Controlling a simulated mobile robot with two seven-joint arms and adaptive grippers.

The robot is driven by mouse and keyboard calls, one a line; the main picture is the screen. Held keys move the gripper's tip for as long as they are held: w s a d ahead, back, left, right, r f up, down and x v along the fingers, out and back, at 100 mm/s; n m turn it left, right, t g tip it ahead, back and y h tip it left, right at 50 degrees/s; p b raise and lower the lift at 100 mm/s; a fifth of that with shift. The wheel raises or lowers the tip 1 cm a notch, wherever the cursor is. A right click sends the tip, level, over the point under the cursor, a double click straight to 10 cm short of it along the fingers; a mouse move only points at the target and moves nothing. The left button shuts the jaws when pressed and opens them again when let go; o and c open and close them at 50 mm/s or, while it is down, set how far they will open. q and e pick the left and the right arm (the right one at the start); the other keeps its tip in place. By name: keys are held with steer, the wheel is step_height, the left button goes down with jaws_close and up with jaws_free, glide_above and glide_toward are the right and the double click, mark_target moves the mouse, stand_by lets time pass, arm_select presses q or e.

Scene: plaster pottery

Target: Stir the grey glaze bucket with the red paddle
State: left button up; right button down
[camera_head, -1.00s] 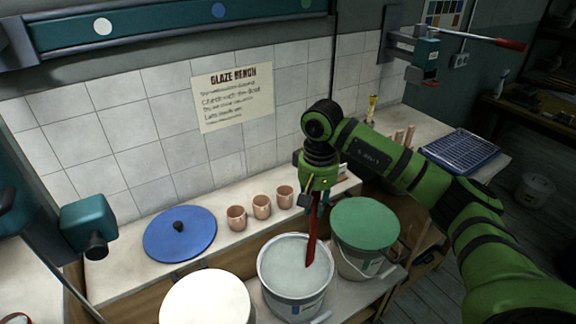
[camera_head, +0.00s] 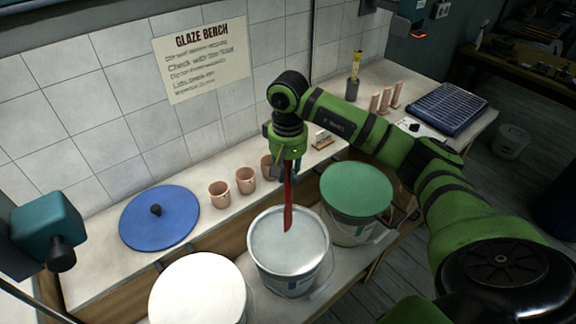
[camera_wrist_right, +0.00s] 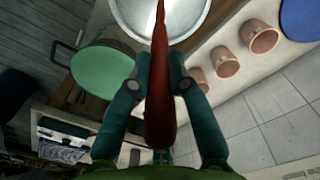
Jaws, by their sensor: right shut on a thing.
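My right gripper (camera_head: 287,172) points down over the bucket and is shut on the red paddle (camera_head: 288,205). The paddle hangs nearly upright, its lower end showing against the pale surface inside the open grey glaze bucket (camera_head: 290,281). I cannot tell how deep the tip is, or whether it touches the glaze. In the right wrist view, my gripper's teal fingers (camera_wrist_right: 160,70) lie on both sides of the red paddle (camera_wrist_right: 160,110), which reaches over the bucket's rim (camera_wrist_right: 121,22). My left gripper is not in view.
A green-lidded bucket (camera_head: 356,190) stands close on the right, a white-topped container (camera_head: 198,290) on the left. Behind are a blue lid (camera_head: 160,217), clay cups (camera_head: 219,194) and the tiled wall. A blue rack (camera_head: 447,108) lies far right.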

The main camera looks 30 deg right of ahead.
mark_target(289, 210)
step_height(289, 210, down, 4)
steer(key=b, duration=0.3)
steer(key=shift+r, duration=0.15)
step_height(289, 210, down, 9)
steer(key=b, duration=0.8)
arm_select(q)
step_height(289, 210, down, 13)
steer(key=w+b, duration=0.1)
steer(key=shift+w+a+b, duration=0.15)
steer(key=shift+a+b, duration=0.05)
steer(key=shift+b, duration=0.1)
arm_select(e)
steer(key=shift+f, duration=0.95)
steer(key=shift+s, duration=0.15)
